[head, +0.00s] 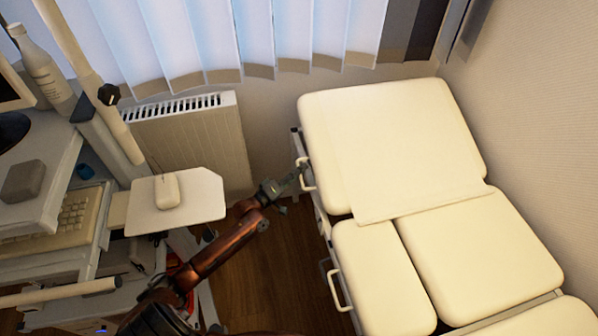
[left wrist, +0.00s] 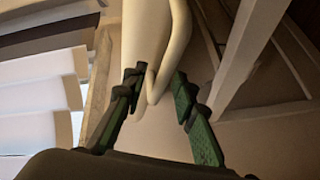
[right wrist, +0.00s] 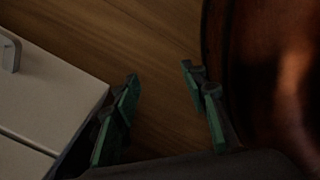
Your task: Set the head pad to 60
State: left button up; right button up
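The cream head pad (head: 385,135) is the large upper section of the treatment couch; a pale sheet covers much of it. I cannot tell its exact angle. A pale looped handle (head: 306,174) sticks out from its left side. My left gripper (head: 292,182) is beside this handle. In the left wrist view, my left gripper (left wrist: 158,78) is open, with the bend of the handle (left wrist: 154,92) between its fingertips; I cannot tell whether they touch it. My right gripper (right wrist: 160,76) is open and empty above the wooden floor. It does not show in the head view.
A second looped handle (head: 339,291) is lower on the couch's left side, by the arm pad (head: 380,280) and seat pad (head: 485,250). A radiator (head: 190,140) stands behind my left arm. A trolley tray (head: 195,205) is at left. Bare floor (head: 270,260) lies between.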

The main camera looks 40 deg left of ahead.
pick_arm(q)
grip_shut()
dwell(0.4)
jog(key=shift+d+r+m, duration=0.1)
jog(key=shift+r+m, duration=0.3)
jog(key=shift+r, duration=0.4)
jog(key=s+d+r+m+t+h+p, duration=0.1)
jog(key=s+d+r+m, duration=0.1)
jog(key=r+m, duration=0.2)
jog(key=s+d+r+m+t+h+p, duration=0.2)
jog(key=r+m, duration=0.2)
jog(key=r, duration=0.3)
jog(key=shift+d+r, duration=0.2)
jog(key=shift+d, duration=0.2)
pick_arm(e)
jog(key=shift+s+d+r, duration=0.1)
jog(key=shift+s+r, duration=0.05)
jog(key=shift+s, duration=0.55)
jog(key=shift+s+d+r, duration=0.15)
jog(key=shift+s, duration=0.55)
jog(key=shift+s+d+r, duration=0.1)
jog(key=shift+s+r, duration=0.05)
jog(key=shift+s, duration=0.55)
pick_arm(q)
jog(key=shift+s, duration=0.1)
jog(key=shift+c, duration=0.2)
grip_release()
jog(key=shift+s+d, duration=0.1)
jog(key=shift+o, duration=0.7)
jog(key=shift+f, duration=0.1)
